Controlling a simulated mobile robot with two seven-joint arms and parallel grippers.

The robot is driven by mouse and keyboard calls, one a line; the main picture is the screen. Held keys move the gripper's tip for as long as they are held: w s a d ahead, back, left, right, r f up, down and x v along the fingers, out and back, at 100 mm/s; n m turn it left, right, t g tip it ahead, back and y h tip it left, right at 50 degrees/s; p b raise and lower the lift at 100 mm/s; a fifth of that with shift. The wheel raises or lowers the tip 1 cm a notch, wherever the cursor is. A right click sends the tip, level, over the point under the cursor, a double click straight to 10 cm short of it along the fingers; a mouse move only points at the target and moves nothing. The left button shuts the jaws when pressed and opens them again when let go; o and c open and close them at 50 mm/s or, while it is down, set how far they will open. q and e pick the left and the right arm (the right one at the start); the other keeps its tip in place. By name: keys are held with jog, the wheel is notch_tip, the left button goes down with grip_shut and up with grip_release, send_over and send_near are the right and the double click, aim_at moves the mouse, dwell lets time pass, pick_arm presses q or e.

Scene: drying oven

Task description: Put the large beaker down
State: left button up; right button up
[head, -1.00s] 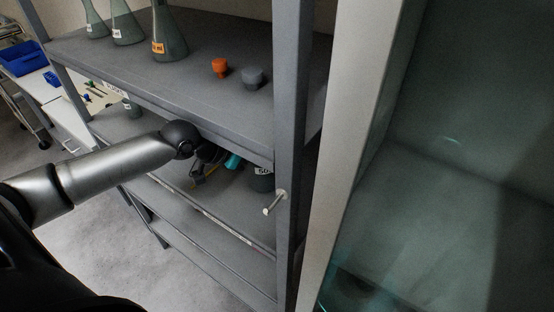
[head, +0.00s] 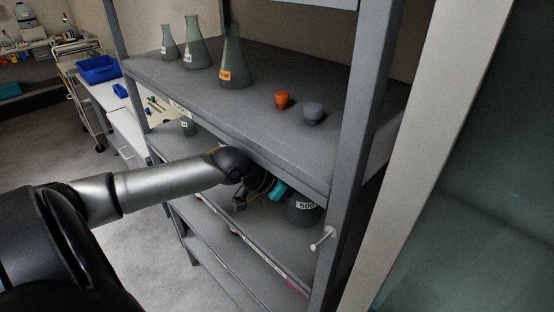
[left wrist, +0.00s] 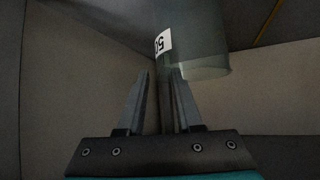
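The large beaker (head: 303,212) is grey-green glass with a white "500" label. In the head view it stands on the middle shelf near the front right post, partly hidden by the upper shelf edge. In the left wrist view the beaker (left wrist: 195,38) is beyond the fingertips, its label turned over. My left gripper (left wrist: 162,74) has its two fingers apart with nothing visibly held between them. In the head view my left gripper (head: 268,190) reaches under the upper shelf, just left of the beaker; its fingertips are hard to make out. My right gripper is not in view.
The upper shelf (head: 190,82) holds several flasks (head: 235,65), an orange stopper (head: 282,100) and a grey stopper (head: 313,113). A shelf post (head: 350,150) and a white peg (head: 323,238) are close to the beaker's right. A glass-fronted cabinet (head: 480,200) stands at right.

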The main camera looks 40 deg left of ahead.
pick_arm(q)
jog(key=shift+s, duration=0.1)
jog(key=s+a+r+p, duration=0.3)
jog(key=s+a, duration=0.4)
jog(key=s, duration=0.7)
jog(key=shift+a+p, duration=0.15)
jog(key=shift+p, duration=0.7)
